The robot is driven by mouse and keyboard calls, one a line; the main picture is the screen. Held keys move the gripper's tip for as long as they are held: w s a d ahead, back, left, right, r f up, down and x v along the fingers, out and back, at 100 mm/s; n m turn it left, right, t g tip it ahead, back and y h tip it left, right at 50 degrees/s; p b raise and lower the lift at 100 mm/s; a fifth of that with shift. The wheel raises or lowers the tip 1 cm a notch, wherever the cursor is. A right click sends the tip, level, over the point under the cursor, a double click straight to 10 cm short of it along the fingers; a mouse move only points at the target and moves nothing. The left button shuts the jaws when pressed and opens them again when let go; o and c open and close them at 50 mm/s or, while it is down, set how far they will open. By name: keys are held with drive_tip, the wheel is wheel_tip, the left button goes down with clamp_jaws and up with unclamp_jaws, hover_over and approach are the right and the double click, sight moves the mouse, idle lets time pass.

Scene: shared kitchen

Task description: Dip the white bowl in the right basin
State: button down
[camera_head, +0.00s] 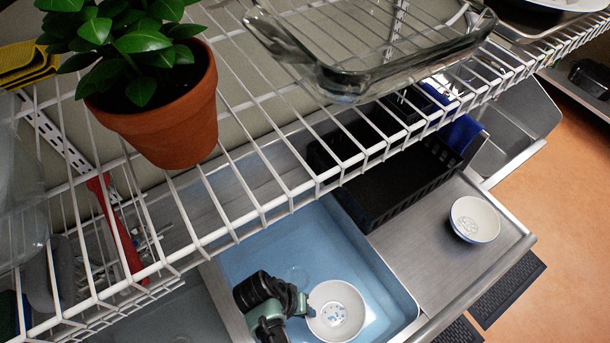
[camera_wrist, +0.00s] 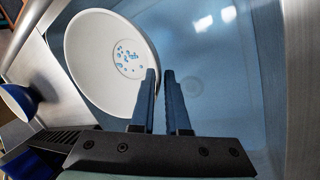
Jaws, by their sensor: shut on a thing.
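The white bowl (camera_head: 338,308) with blue specks on its inner bottom is inside the blue right basin (camera_head: 355,245), near its front. My gripper (camera_head: 308,307) is over the basin at the bowl's left side. In the wrist view, my gripper (camera_wrist: 160,75) is shut on the rim of the white bowl (camera_wrist: 95,65), which is tilted with its inside showing. The blue basin floor (camera_wrist: 215,120) with its round drain shows beside the fingers. I cannot tell whether the bowl's underside touches water or the basin floor.
A second small bowl (camera_head: 474,218) stands on the steel drainboard (camera_head: 420,250) right of the basin. A black rack (camera_head: 385,190) is behind it. A white wire shelf (camera_head: 300,188) above holds a potted plant (camera_head: 170,120) and a glass dish (camera_head: 365,75).

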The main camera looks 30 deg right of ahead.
wheel_tip(320, 180, up, 5)
drive_tip(key=p, duration=0.3)
drive_tip(key=shift+f, duration=0.1)
drive_tip(key=s+p, duration=0.1)
drive_tip(key=s+r+p, duration=0.1)
drive_tip(key=shift+s+r+p, duration=0.15)
drive_tip(key=shift+s+p, duration=0.1)
drive_tip(key=shift+p, duration=0.15)
drive_tip(key=shift+s+d+r+p, duration=0.1)
drive_tip(key=shift+s+r+p, duration=0.05)
drive_tip(key=shift+s+p, duration=0.4)
drive_tip(key=shift+s+r+p, duration=0.1)
drive_tip(key=shift+s+p, duration=0.25)
drive_tip(key=shift+s, duration=0.3)
